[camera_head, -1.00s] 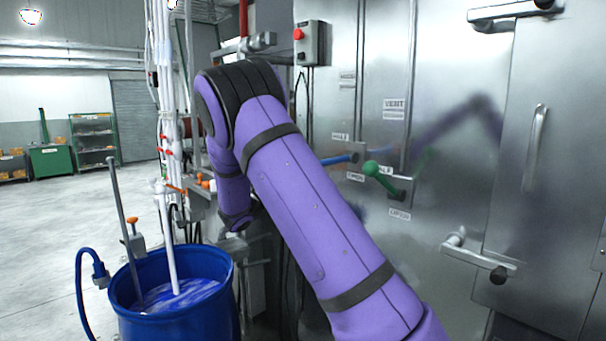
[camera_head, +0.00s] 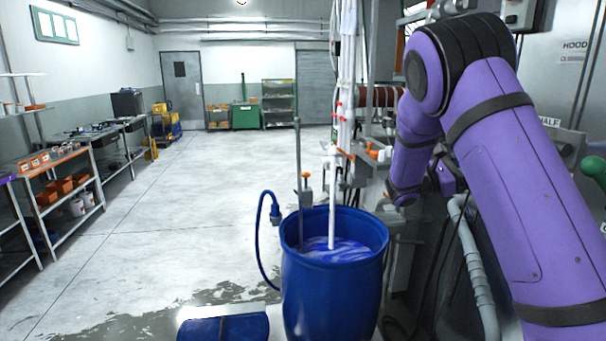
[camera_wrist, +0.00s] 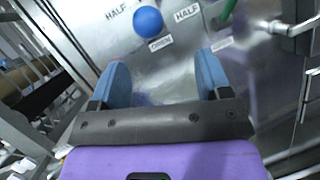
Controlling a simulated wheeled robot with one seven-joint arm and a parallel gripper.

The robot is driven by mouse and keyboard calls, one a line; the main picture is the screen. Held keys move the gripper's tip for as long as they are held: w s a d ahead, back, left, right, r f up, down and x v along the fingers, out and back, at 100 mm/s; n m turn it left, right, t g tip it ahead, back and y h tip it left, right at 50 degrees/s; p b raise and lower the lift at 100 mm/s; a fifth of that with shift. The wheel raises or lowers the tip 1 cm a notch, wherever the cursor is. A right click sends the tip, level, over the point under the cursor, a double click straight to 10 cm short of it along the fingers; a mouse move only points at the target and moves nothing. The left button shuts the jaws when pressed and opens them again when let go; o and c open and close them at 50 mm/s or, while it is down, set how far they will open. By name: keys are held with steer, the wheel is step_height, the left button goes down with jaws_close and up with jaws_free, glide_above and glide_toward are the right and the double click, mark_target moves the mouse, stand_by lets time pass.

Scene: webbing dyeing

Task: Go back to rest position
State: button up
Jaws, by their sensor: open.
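My gripper (camera_wrist: 160,88) shows in the wrist view with its two blue fingers spread wide and nothing between them. A blue round knob (camera_wrist: 148,20) is beyond the fingers, on the metal panel between two HALF labels, apart from the gripper. A green handle (camera_wrist: 227,10) is at the top right of that view. In the head view my purple arm is bent at the right, and its gripper end is largely hidden. The green handle (camera_head: 595,168) is at the right edge there.
A blue barrel (camera_head: 335,285) of blue liquid stands left of my arm, with pipes and a hose in it. Another blue container (camera_head: 222,328) is at the bottom. Shelves (camera_head: 70,190) line the left wall. The floor (camera_head: 190,215) between is mostly clear, with a wet patch near the barrel.

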steer(key=s+a+r+m+y, duration=0.2)
steer(key=s+m+y, duration=0.4)
steer(key=s+y, duration=0.9)
steer(key=s+a+r+m+t+y, duration=0.2)
steer(key=s+a+m+t+y, duration=0.4)
steer(key=s+a, duration=1)
steer(key=s+t, duration=0.2)
steer(key=s, duration=0.2)
steer(key=shift+a+m+t+y, duration=0.15)
steer(key=shift+m+t+y, duration=0.25)
steer(key=shift+s, duration=0.1)
steer(key=shift+c, duration=0.3)
